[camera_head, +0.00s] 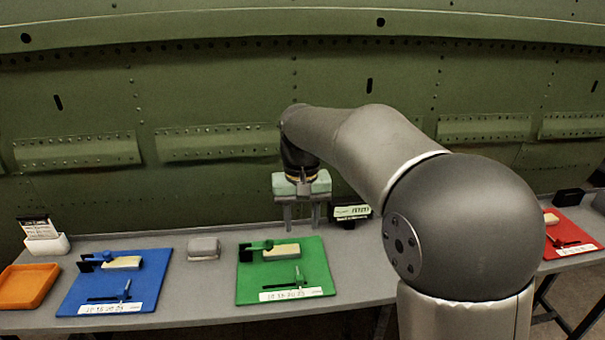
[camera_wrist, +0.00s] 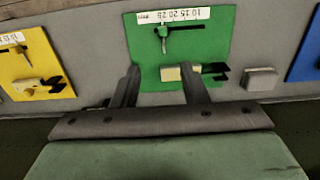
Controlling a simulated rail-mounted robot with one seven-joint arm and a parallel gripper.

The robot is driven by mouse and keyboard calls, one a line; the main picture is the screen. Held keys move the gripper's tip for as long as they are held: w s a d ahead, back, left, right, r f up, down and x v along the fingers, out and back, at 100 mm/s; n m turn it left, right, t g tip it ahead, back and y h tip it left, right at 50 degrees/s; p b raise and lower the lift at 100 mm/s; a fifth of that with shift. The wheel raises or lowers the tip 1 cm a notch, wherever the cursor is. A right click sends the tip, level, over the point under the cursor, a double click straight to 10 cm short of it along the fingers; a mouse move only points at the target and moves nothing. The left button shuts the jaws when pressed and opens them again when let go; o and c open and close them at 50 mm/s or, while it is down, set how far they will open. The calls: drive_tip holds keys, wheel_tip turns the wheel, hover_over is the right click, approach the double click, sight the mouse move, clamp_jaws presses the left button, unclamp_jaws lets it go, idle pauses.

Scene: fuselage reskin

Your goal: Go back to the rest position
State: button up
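My arm reaches from the right of the head view toward the green fuselage wall (camera_head: 215,85). No marker for a rest position shows.
On the grey table (camera_head: 195,308) lie a green mat (camera_head: 313,263) and a blue mat (camera_head: 75,285) with tools, a grey block (camera_head: 204,249) and an orange tray (camera_head: 25,288). A red mat (camera_head: 572,224) is at right. The wrist view shows a yellow mat (camera_wrist: 45,60).

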drive_tip(key=s+d+f, duration=0.3)
drive_tip(key=s+d, duration=0.2)
drive_tip(key=s, duration=0.3)
drive_tip(key=s+d+f, duration=0.3)
drive_tip(key=s+d, duration=0.1)
drive_tip(key=s, duration=0.4)
drive_tip(key=s+d+f+m, duration=0.1)
drive_tip(key=s+d+f, duration=0.3)
drive_tip(key=s, duration=0.5)
drive_tip(key=shift+d, duration=0.8)
idle(0.5)
